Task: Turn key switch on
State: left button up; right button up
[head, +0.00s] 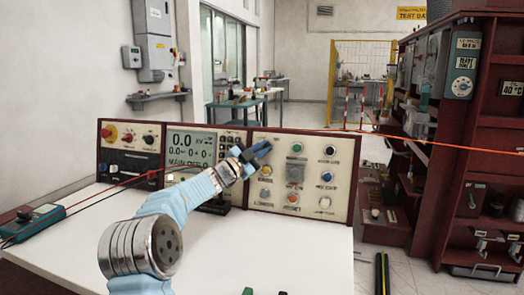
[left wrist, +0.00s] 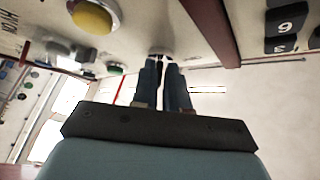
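The control panel (head: 340,172) on the right of the white desk carries round buttons and knobs. My left gripper (head: 262,150) reaches to its upper left corner and covers what is there in the head view. In the left wrist view, a small pale round fitting (left wrist: 160,51), apparently the key switch, sits at the tips of my left gripper (left wrist: 163,62). Its two blue-grey fingers are close together with a narrow gap. Something thin and dark seems to lie between the tips, but I cannot tell whether they grip it.
A yellow button (left wrist: 93,15) and a green button (left wrist: 115,69) are near the fingers. Left along the desk (head: 275,250) stand a display panel (head: 192,150) and a panel with a red knob (head: 130,136). A multimeter (head: 34,222) with red and black leads lies at the left edge.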

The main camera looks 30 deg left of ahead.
pick_arm(q)
jog(key=o, duration=0.3)
jog(key=shift+d+r, duration=0.15)
jog(key=shift+d, duration=0.05)
jog(key=shift+a, duration=0.1)
jog(key=b+v, duration=0.3)
jog(key=v, duration=1)
jog(key=shift+s+f+b, duration=0.2)
jog(key=shift+s+b, duration=0.1)
jog(key=shift+s, duration=0.05)
jog(key=shift+a, duration=0.1)
